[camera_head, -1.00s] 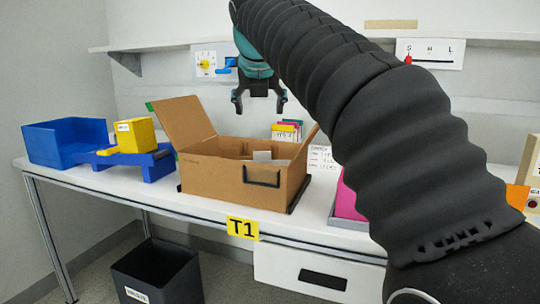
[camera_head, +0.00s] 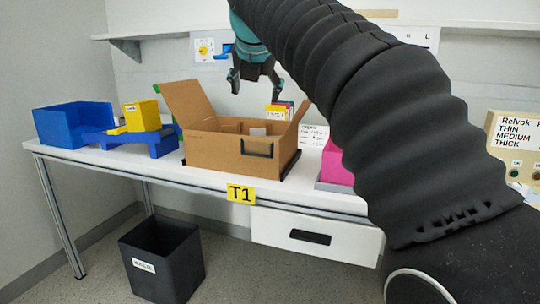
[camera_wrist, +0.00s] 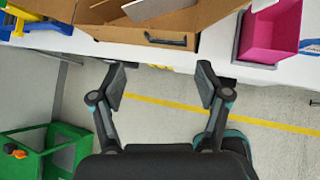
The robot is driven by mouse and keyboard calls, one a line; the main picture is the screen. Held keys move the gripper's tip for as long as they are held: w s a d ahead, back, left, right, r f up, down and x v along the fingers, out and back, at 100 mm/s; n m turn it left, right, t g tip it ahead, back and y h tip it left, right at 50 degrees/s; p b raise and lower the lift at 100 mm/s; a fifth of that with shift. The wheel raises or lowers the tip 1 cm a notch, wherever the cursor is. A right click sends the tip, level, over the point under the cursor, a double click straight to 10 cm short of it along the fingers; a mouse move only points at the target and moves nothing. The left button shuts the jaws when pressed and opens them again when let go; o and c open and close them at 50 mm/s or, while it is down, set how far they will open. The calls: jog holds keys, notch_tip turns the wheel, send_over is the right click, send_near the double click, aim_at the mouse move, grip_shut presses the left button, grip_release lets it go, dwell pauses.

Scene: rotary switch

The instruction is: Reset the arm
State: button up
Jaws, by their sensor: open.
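My gripper (camera_head: 256,88) is open and empty, above and behind the open cardboard box (camera_head: 215,152) in the head view. In the wrist view my gripper (camera_wrist: 160,85) shows its two fingers spread apart, with floor between them and the box's edge (camera_wrist: 180,42) beyond. The rotary switch with a yellow knob (camera_head: 204,50) is on a white plate on the wall, left of my gripper. A blue part beside it is partly covered by my gripper. My arm crosses the right half of the head view.
The white table (camera_head: 100,158) carries a blue bin (camera_head: 70,126), a yellow box (camera_head: 142,115) on a blue stand, and a magenta bin (camera_head: 335,165). A black waste bin (camera_head: 162,262) stands on the floor. A shelf (camera_head: 150,34) runs along the wall. A beige panel (camera_head: 515,150) is at right.

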jog(key=s+d+f+m+g, duration=0.1)
jog(key=s+f+m, duration=0.2)
jog(key=f+m, duration=0.65)
jog(key=s+d+f+m+g, duration=0.2)
jog(key=f+m, duration=0.6)
jog(key=m, duration=0.2)
jog(key=s+d+f+m, duration=0.7)
jog(key=s+d+f, duration=0.1)
jog(key=s, duration=0.4)
jog(key=s+d+f+m, duration=0.7)
jog(key=s+f, duration=0.3)
jog(key=s, duration=0.2)
jog(key=shift+s+d+g+h, duration=0.3)
jog(key=shift+s+d, duration=0.05)
jog(key=shift+s, duration=0.05)
jog(key=shift+s, duration=0.1)
